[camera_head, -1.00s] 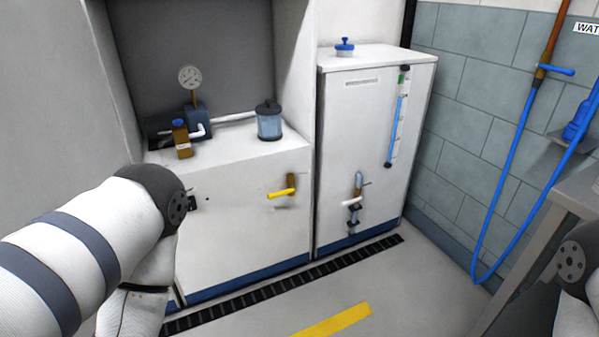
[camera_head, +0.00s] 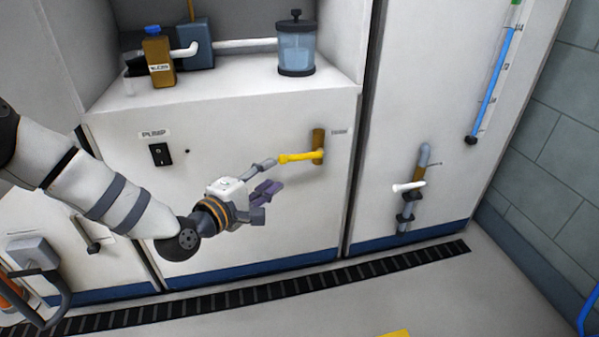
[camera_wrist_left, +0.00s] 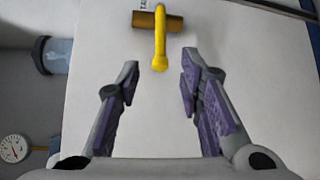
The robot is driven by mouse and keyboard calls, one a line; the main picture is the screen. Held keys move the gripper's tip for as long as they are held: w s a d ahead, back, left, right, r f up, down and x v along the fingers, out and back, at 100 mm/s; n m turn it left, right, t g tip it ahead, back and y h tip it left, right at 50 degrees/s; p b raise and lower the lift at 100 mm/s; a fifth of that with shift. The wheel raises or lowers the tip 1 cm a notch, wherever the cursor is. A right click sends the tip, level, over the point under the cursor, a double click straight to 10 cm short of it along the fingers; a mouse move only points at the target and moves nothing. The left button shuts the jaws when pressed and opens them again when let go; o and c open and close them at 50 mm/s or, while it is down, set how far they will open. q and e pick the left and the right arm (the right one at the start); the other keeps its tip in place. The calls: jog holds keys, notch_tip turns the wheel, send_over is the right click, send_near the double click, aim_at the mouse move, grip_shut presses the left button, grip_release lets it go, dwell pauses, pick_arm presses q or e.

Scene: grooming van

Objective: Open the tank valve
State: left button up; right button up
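The yellow valve handle (camera_head: 296,158) sticks out to the left from a brass valve body (camera_head: 318,146) on the white cabinet front. In the left wrist view the yellow handle (camera_wrist_left: 160,50) points down from the brass body (camera_wrist_left: 145,20), beside a partly cut-off label starting "TA". My left gripper (camera_head: 273,175) is open and empty, just left of the handle. In the left wrist view the fingers (camera_wrist_left: 160,72) are spread, with the handle end lying ahead between the tips. Whether the upper finger touches the handle is unclear. My right gripper is out of view.
A pump switch (camera_head: 160,154) is on the same front. A brown bottle (camera_head: 159,58) and clear canister (camera_head: 296,48) stand on the ledge above. A white-handled valve (camera_head: 409,187) is on the right cabinet. A dark floor grate (camera_head: 300,283) runs along the base.

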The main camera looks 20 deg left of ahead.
aim_at(295, 159)
pick_arm(q)
jog(key=b+x, duration=0.3)
jog(key=x, duration=0.8)
jog(key=shift+s+d+f, duration=0.1)
jog(key=shift+w, duration=0.35)
